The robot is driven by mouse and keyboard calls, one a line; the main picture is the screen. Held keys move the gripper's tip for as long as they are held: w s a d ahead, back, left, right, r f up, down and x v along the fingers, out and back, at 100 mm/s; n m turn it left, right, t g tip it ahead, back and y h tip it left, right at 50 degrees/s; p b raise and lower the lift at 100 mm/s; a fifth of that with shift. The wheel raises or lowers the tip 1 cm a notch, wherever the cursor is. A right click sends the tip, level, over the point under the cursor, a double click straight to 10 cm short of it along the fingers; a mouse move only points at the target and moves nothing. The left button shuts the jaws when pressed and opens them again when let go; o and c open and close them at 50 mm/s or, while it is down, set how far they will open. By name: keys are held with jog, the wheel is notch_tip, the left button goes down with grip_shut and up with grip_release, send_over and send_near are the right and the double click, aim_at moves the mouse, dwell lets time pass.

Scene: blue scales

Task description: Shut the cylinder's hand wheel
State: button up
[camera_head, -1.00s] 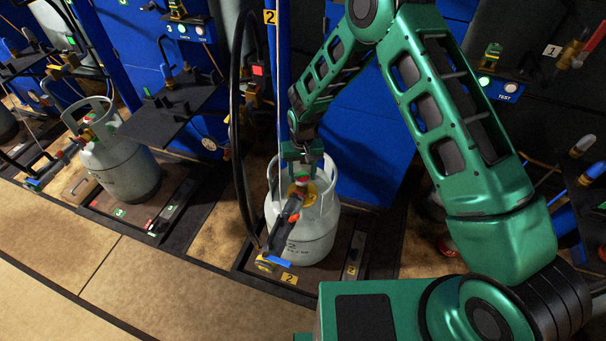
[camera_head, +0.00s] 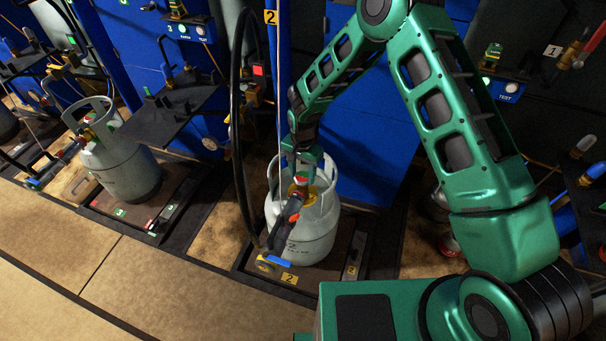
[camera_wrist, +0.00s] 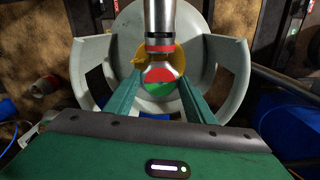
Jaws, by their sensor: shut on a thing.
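The grey gas cylinder (camera_head: 312,238) stands upright on the scale marked 2 (camera_head: 352,262), with an open collar around its top. In the wrist view its collar (camera_wrist: 96,62) rings the valve. The hand wheel (camera_wrist: 158,78), red on one side and green on the other, sits in the middle, between my two green fingers. My gripper (camera_wrist: 160,90) is shut on the hand wheel; in the head view my gripper (camera_head: 302,171) reaches down into the collar from above. The finger contacts are partly hidden.
A dark filling head with a hose (camera_head: 286,218) and a blue lever (camera_head: 277,262) is at the cylinder's front. A black hose (camera_head: 236,150) hangs at left. Another grey cylinder (camera_head: 122,165) stands on the left scale. The blue cabinet (camera_head: 362,150) is close behind. Floor is clear in front.

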aim_at(303, 176)
dwell(0.4)
jog(key=o, duration=1)
jog(key=shift+o, duration=0.2)
notch_tip(303, 176, up, 11)
jog(key=shift+f, duration=0.15)
jog(key=shift+w, duration=0.1)
